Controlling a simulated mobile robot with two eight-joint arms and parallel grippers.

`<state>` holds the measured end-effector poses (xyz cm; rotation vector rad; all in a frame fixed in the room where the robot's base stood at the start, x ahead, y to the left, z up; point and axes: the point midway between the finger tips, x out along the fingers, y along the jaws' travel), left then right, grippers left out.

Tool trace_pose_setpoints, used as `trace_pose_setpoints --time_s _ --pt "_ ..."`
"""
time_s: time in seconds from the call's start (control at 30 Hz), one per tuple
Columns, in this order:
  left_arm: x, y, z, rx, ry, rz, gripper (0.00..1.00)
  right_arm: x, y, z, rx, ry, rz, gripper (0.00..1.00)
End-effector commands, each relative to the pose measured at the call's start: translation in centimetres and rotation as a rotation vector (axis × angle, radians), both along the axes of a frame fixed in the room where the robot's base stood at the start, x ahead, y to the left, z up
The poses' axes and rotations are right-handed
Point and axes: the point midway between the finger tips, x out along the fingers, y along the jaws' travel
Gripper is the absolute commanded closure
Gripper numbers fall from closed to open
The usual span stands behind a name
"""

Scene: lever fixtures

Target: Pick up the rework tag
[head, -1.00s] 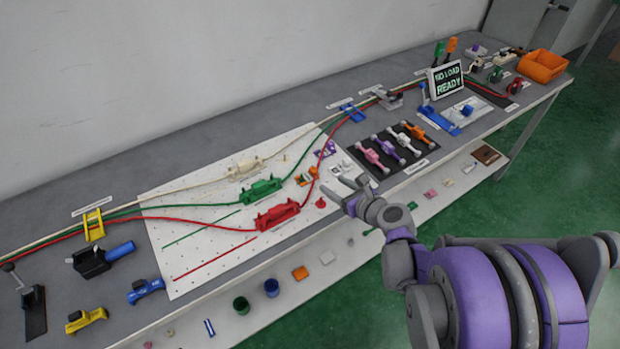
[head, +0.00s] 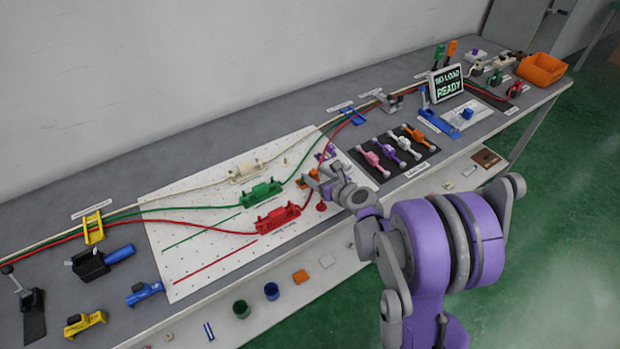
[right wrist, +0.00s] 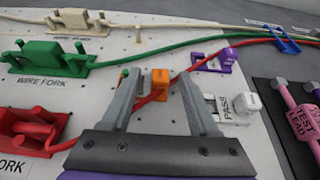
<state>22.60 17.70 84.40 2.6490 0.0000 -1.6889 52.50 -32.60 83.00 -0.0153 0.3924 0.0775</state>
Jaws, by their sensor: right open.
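A small orange tag block (right wrist: 160,79) stands on the white pegboard, between a purple block (right wrist: 221,61) and the green wire fork. I cannot read its label, so I cannot confirm from lettering that it is the rework tag. In the head view the orange piece (head: 303,181) is partly hidden by my right gripper (head: 313,183). In the right wrist view my right gripper (right wrist: 158,86) is open, its two fingers to either side of the orange block with gaps between. A white block (right wrist: 244,102) marked PASS stands to the right. My left gripper is out of view.
A red wire (right wrist: 143,101) runs close under the fingers. Green (head: 262,192) and red (head: 278,217) wire forks stand to the left. A black mat (head: 433,154) with several test leads lies to the right. A small red piece (head: 321,206) is near the board's front edge.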

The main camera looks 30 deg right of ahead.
Motion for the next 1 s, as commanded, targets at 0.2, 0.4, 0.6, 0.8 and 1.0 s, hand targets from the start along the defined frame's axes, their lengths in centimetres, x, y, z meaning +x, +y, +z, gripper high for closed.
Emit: trace_pose_setpoints --time_s 0.2,0.4,0.6,0.8,1.0 --pt "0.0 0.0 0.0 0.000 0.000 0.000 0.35 0.0 0.0 0.0 0.000 0.000 0.000 0.61" --pt "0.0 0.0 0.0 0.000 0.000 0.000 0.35 0.0 0.0 0.0 0.000 0.000 0.000 0.97" --pt "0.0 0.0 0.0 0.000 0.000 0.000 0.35 -0.1 0.0 0.0 0.000 0.000 0.000 1.00" --pt "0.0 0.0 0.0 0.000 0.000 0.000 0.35 -0.1 0.0 0.2 0.000 0.000 0.000 1.00" --pt "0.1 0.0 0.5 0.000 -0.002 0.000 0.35 -0.1 0.0 2.8 0.000 -0.001 -0.001 1.00"
